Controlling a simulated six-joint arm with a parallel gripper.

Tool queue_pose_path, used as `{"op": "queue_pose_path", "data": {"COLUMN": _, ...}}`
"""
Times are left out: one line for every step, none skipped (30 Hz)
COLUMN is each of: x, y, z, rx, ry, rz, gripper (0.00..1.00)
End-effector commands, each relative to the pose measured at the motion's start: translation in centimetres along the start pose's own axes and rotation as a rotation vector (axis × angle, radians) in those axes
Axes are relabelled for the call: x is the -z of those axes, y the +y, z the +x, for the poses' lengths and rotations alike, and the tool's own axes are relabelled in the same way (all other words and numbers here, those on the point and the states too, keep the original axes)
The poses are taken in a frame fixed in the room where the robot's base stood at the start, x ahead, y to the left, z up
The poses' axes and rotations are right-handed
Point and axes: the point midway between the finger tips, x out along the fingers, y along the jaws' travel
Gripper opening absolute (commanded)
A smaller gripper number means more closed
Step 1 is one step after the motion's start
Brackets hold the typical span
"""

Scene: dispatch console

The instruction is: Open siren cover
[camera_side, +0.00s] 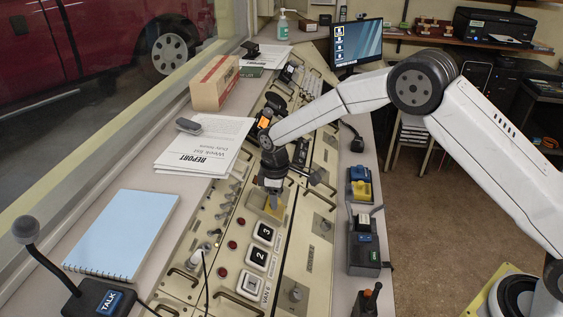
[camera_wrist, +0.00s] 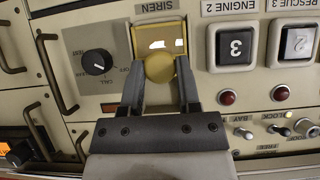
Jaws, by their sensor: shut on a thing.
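The siren cover (camera_wrist: 160,34) is a small yellow, shiny piece below the SIREN label in the wrist view, with a round brass-coloured part (camera_wrist: 160,68) at its near edge. My gripper (camera_wrist: 160,62) has its two dark fingers on either side of the cover, shut on it. In the side view my gripper (camera_side: 272,190) reaches down to the console, and the yellow cover (camera_side: 276,208) shows just below the fingers. The fingers hide parts of the cover's sides. I cannot tell how far it is tilted.
A rotary TEST knob (camera_wrist: 97,62) is left of the cover, and the ENGINE 2 button (camera_wrist: 236,45) is right. Red lamps (camera_wrist: 227,97) and toggle switches (camera_wrist: 243,133) are close by. Metal handles (camera_wrist: 57,75) stand up from the panel. A gooseneck microphone (camera_side: 27,229) is at the front left.

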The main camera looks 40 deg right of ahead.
Motion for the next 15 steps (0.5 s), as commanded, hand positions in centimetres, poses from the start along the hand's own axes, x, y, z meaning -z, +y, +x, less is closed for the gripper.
{"op": "queue_pose_path", "data": {"x": 0.5, "y": 0.1, "z": -0.3, "rx": -0.003, "ry": 0.003, "rz": 0.0, "gripper": 0.0}}
{"op": "queue_pose_path", "data": {"x": 0.7, "y": 0.1, "z": -0.5, "rx": -0.003, "ry": 0.003, "rz": -0.001, "gripper": 0.0}}
{"op": "queue_pose_path", "data": {"x": 1.1, "y": 0.1, "z": -0.7, "rx": -0.003, "ry": 0.003, "rz": -0.001, "gripper": 0.0}}
{"op": "queue_pose_path", "data": {"x": 1.4, "y": 0.1, "z": -0.9, "rx": -0.003, "ry": 0.003, "rz": -0.001, "gripper": 0.0}}
{"op": "queue_pose_path", "data": {"x": 1.7, "y": 0.1, "z": -1.0, "rx": -0.003, "ry": 0.003, "rz": -0.002, "gripper": 0.0}}
{"op": "queue_pose_path", "data": {"x": 2.1, "y": 0.1, "z": -1.3, "rx": -0.003, "ry": 0.003, "rz": -0.002, "gripper": 0.0}}
{"op": "queue_pose_path", "data": {"x": 2.3, "y": 0.1, "z": -1.4, "rx": -0.002, "ry": 0.002, "rz": -0.002, "gripper": 0.0}}
{"op": "queue_pose_path", "data": {"x": 2.6, "y": 0.2, "z": -1.6, "rx": -0.003, "ry": 0.003, "rz": -0.002, "gripper": 0.0}}
{"op": "queue_pose_path", "data": {"x": 2.9, "y": 0.1, "z": -1.8, "rx": -0.003, "ry": 0.002, "rz": -0.001, "gripper": 0.0}}
{"op": "queue_pose_path", "data": {"x": 3.1, "y": 0.1, "z": -2.0, "rx": -0.003, "ry": 0.002, "rz": -0.001, "gripper": 0.0}}
{"op": "queue_pose_path", "data": {"x": 3.2, "y": 0.1, "z": -2.1, "rx": -0.003, "ry": 0.002, "rz": -0.001, "gripper": 0.0}}
{"op": "queue_pose_path", "data": {"x": 3.4, "y": 0.1, "z": -2.2, "rx": -0.002, "ry": 0.001, "rz": 0.0, "gripper": 0.0}}
{"op": "queue_pose_path", "data": {"x": 3.5, "y": 0.1, "z": -2.3, "rx": -0.002, "ry": 0.001, "rz": 0.0, "gripper": 0.0}}
{"op": "queue_pose_path", "data": {"x": 3.5, "y": 0.1, "z": -2.3, "rx": -0.002, "ry": 0.001, "rz": 0.0, "gripper": 0.0}}
{"op": "queue_pose_path", "data": {"x": 3.6, "y": 0.1, "z": -2.4, "rx": -0.002, "ry": 0.0, "rz": 0.0, "gripper": 0.0}}
